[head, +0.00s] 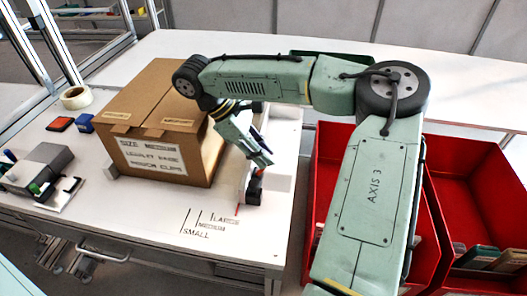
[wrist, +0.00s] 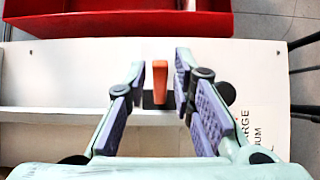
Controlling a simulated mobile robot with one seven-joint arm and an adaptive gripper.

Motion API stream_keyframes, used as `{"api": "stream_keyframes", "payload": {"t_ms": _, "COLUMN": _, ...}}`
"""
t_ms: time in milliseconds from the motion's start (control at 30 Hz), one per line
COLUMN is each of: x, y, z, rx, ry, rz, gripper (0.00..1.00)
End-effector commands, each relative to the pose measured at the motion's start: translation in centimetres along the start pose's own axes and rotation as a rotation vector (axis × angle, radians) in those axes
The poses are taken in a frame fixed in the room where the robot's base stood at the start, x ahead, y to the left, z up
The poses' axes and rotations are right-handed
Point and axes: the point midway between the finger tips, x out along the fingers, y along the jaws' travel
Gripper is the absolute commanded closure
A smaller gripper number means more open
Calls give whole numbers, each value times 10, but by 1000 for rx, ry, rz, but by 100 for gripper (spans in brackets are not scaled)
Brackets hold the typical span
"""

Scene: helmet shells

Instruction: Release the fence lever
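The fence lever (wrist: 160,80) is a short orange handle on a black base in the wrist view. It stands between my gripper's two purple-padded fingers. A gap shows on each side, so the fingers appear not to touch it. My gripper (head: 262,158) is open and reaches down over the lever area in the head view. There the black lever base (head: 254,191) shows just below the fingertips, and the handle is mostly hidden. The fence (head: 243,180) is a pale upright rail along the right side of the carton, partly hidden by my gripper.
A brown carton (head: 155,120) stands left of the fence. Table marks (head: 205,224) read SMALL, MEDIUM, LARGE. Red bins (head: 462,200) stand beyond the table's right edge. A tape roll (head: 76,97) and a grey device (head: 40,168) lie at left. The table front is clear.

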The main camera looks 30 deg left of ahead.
Motion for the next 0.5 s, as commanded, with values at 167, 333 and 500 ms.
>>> {"api": "stream_keyframes", "payload": {"t_ms": 167, "x": 0, "y": 0, "z": 0, "rx": 0, "ry": 0, "rz": 0, "gripper": 67}}
{"api": "stream_keyframes", "payload": {"t_ms": 333, "x": 0, "y": 0, "z": 0, "rx": -1, "ry": 0, "rz": -1, "gripper": 67}}
{"api": "stream_keyframes", "payload": {"t_ms": 500, "x": -7, "y": 0, "z": 0, "rx": 0, "ry": 0, "rz": 1, "gripper": 67}}
